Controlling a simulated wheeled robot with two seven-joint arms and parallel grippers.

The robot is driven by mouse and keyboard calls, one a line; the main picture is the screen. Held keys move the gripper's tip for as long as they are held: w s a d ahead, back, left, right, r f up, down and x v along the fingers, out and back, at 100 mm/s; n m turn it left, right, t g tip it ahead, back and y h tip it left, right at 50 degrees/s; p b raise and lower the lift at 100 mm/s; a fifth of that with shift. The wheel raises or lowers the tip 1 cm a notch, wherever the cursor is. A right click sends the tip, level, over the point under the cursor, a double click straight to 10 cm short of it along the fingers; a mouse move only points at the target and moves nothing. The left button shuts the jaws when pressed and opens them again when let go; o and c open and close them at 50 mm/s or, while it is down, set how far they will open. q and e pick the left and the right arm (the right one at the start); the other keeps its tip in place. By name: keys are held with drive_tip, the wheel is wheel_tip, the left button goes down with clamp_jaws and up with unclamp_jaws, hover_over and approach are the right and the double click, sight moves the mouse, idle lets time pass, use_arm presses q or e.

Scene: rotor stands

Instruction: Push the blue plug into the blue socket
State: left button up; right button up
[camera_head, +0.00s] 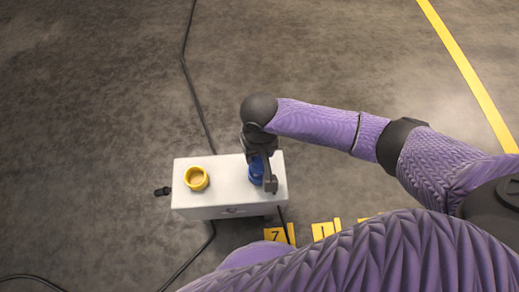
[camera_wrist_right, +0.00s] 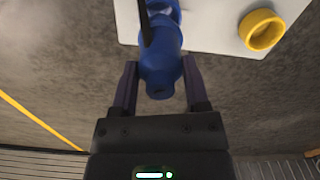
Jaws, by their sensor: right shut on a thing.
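The blue plug (camera_wrist_right: 161,66) is between the two fingers of my right gripper (camera_head: 266,180), which is shut on it. In the head view, blue (camera_head: 256,172) shows beside the gripper over the right half of the white box (camera_head: 225,178). In the right wrist view the plug is in front of the box's edge, with more blue beyond it and a dark strip crossing there. The blue socket is not clearly distinguishable from the plug. I cannot tell whether the plug is in the socket. My left gripper is not in view.
A yellow socket (camera_head: 196,179) sits on the box's left half; it also shows in the right wrist view (camera_wrist_right: 261,30). A dark connector (camera_head: 162,191) sticks out on the left. Black cables (camera_head: 197,97) run across the floor. Yellow marks (camera_head: 322,231) lie in front.

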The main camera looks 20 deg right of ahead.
drive_tip(key=shift+f, duration=0.1)
drive_tip(key=shift+f, duration=0.35)
drive_tip(key=shift+f, duration=0.1)
drive_tip(key=shift+f, duration=0.1)
drive_tip(key=shift+f, duration=0.35)
drive_tip(key=shift+f, duration=0.2)
idle(0.6)
drive_tip(key=shift+f+b, duration=0.55)
drive_tip(key=shift+f, duration=0.45)
